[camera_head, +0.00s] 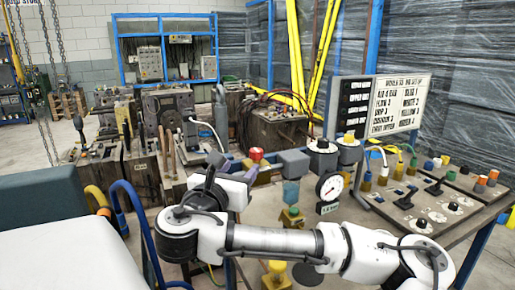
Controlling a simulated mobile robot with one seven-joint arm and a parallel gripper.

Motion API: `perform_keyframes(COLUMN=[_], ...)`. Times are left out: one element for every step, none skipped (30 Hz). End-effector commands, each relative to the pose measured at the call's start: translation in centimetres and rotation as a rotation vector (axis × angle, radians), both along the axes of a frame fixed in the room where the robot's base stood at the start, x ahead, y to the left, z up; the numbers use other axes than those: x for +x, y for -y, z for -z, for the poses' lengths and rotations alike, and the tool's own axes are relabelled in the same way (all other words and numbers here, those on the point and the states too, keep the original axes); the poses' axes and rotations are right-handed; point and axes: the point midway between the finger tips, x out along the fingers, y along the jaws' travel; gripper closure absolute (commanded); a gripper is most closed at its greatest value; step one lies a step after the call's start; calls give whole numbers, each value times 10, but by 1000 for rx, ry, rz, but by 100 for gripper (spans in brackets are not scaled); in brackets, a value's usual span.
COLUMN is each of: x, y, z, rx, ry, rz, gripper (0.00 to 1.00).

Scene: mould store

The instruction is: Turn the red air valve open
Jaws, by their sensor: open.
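My gripper (234,168) is just left of and below the red knob in the picture. Its dark fingers are spread apart, and I see nothing between them. I cannot tell whether a finger touches the valve. The lower part of the valve is partly hidden behind my gripper.
A round pressure gauge (329,187) stands right of the grey block. A control panel (425,205) with knobs and a lettered board (400,105) are further right. Heavy moulds (170,115) crowd the back left. A white-topped surface (70,245) is at the left front.

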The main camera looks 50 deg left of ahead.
Motion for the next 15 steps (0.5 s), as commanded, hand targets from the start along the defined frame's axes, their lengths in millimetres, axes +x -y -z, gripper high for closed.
perform_keyframes(x=[7, 13, 21, 27, 33, 41, 47, 52, 59, 64, 69, 75, 79, 83, 88], y=[-3, -6, -10, -13, -16, -21, -24, -27, -31, -34, -37, -40, -43, -45, -48], z=[0, -2, -3, -3, -3, -3, -3, -3, -2, -2, -2, -2, -2, -2, -2], rx=[0, -2, -1, -1, -1, 0, 0, 0, 0, 0, 0, 0, 0, 1, 1], ry=[-7, -3, -2, -2, -2, -1, -2, -2, -2, -2, -2, -1, -1, 0, 0], rz=[3, 5, 5, 6, 6, 5, 5, 5, 3, 4, 3, 3, 2, 2, 2], gripper=[49, 49, 49, 49, 49, 49, 49, 49, 49, 49, 49, 49, 49, 49, 49])
